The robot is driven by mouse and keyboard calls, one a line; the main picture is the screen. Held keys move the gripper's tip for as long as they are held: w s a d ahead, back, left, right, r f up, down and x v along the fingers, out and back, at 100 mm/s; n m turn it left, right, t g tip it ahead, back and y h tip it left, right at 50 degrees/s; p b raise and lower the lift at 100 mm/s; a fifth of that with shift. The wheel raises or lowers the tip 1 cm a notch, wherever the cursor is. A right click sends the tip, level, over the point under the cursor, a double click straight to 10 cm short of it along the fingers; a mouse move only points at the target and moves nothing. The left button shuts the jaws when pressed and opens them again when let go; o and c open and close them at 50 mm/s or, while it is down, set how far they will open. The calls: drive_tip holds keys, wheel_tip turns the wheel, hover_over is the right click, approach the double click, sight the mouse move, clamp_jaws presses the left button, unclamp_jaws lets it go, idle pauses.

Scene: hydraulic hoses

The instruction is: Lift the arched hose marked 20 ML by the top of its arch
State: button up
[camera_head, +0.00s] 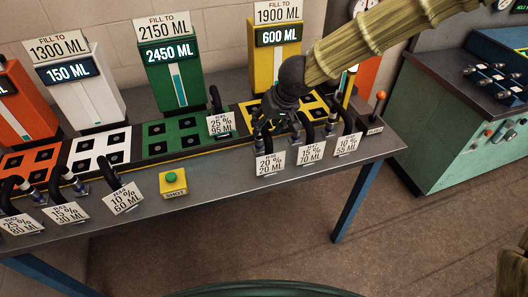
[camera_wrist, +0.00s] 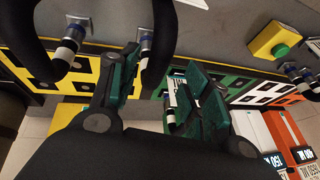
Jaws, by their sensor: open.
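The arched hose marked 20 ML stands at the table's front edge in the head view; its white tag (camera_head: 270,164) reads 20 %, 20 ML. My gripper (camera_head: 274,122) is over this hose and hides much of its arch. In the wrist view, my gripper (camera_wrist: 160,72) is open, with green-padded fingers spread apart. A black hose (camera_wrist: 163,62), seemingly the 20 ML one, shows between the fingers with a metal fitting beside it. I cannot tell whether either finger touches it. Nothing is held.
Close on the right stand hoses tagged 70 ML (camera_head: 312,153) and 55 ML (camera_head: 347,144). A 95 ML hose (camera_head: 216,99) stands at the green panel. The yellow tank (camera_head: 274,62) is behind.

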sight(265, 128)
drive_tip(key=x, duration=0.4)
drive_tip(key=shift+w+d, duration=0.15)
drive_tip(key=shift+w, duration=0.05)
clamp_jaws()
